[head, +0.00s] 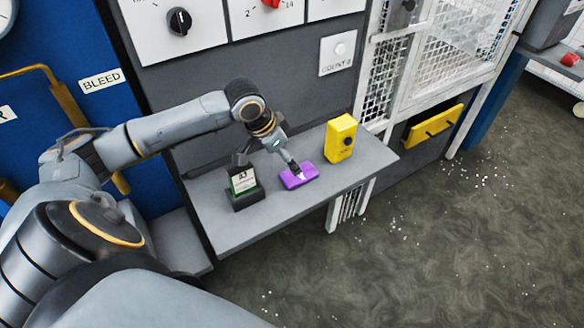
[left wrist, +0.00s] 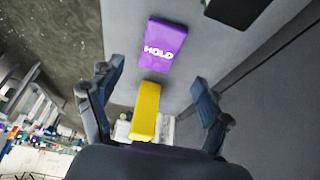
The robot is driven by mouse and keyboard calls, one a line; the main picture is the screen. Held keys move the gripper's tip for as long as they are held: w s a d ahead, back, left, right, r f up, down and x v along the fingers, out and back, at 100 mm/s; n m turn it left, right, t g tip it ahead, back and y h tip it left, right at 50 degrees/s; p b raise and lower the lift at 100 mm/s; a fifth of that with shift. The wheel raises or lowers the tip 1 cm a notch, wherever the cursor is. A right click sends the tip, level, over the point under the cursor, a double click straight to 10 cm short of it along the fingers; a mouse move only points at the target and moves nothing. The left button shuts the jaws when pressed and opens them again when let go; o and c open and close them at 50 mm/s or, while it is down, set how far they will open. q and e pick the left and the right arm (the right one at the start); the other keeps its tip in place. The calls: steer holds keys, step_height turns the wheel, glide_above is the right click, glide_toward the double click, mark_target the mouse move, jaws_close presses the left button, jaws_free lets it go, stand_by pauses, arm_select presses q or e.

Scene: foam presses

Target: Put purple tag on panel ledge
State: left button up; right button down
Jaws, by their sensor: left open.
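The purple tag (head: 303,181) lies flat on the grey panel ledge (head: 232,232), between a black card stand and a yellow box. It also shows in the left wrist view (left wrist: 167,38), with the white word HOLD on its face. My left gripper (head: 296,170) is just above the tag, pointing down at it, and hides part of it in the head view. In the left wrist view its two fingers (left wrist: 157,74) are spread apart with nothing held between them. Whether a fingertip touches the tag I cannot tell. My right gripper is not in view.
The yellow box (head: 340,138) stands on the ledge to the right of the tag. The black stand with a white card (head: 244,187) is to the left. The grey panel wall rises behind. The front left and right end of the ledge are bare.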

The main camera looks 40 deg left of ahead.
arm_select(q)
steer(key=shift+v, duration=2.3)
